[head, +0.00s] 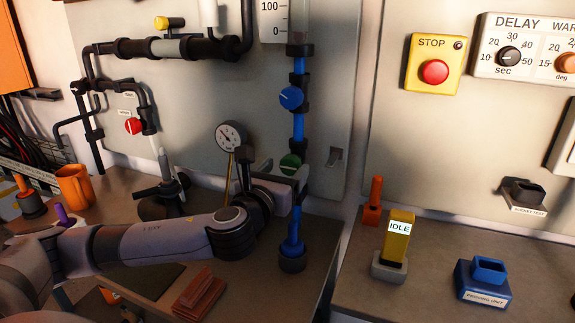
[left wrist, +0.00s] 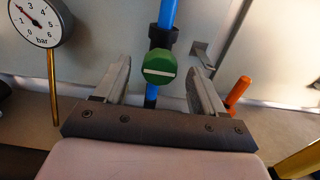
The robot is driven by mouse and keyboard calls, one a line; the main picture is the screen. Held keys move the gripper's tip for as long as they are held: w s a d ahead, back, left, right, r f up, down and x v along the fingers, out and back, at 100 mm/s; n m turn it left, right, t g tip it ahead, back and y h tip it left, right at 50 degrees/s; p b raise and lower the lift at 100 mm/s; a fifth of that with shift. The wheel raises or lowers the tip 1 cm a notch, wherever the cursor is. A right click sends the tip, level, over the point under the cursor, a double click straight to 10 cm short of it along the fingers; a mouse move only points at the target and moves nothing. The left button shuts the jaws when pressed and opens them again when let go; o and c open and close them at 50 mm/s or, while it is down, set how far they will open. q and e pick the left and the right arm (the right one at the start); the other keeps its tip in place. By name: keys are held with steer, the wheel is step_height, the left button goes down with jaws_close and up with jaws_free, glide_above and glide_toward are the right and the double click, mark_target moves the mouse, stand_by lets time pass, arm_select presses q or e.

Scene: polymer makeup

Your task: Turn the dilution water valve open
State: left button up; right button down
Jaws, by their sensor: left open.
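A green round knob (head: 290,163) with a white line sits low on the vertical blue pipe (head: 298,127). A blue knob (head: 290,97) sits higher on the same pipe. No label shows which one is the dilution water valve. My left gripper (head: 285,177) is open at the green knob and partly covers it in the head view. In the left wrist view the green knob (left wrist: 158,67) appears between the two finger tips, with a gap on each side. Its white line is nearly horizontal. My right gripper is not in view.
A pressure gauge (head: 231,136) on a thin brass stem stands just left of my left gripper. A red knob (head: 133,126) and a yellow-handled valve (head: 169,23) are on the black piping. An orange mug (head: 74,186) stands at left. A yellow IDLE device (head: 398,238) stands at right.

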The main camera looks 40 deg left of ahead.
arm_select(q)
steer(key=shift+x, duration=1)
steer(key=c, duration=1)
steer(key=shift+c, duration=0.2)
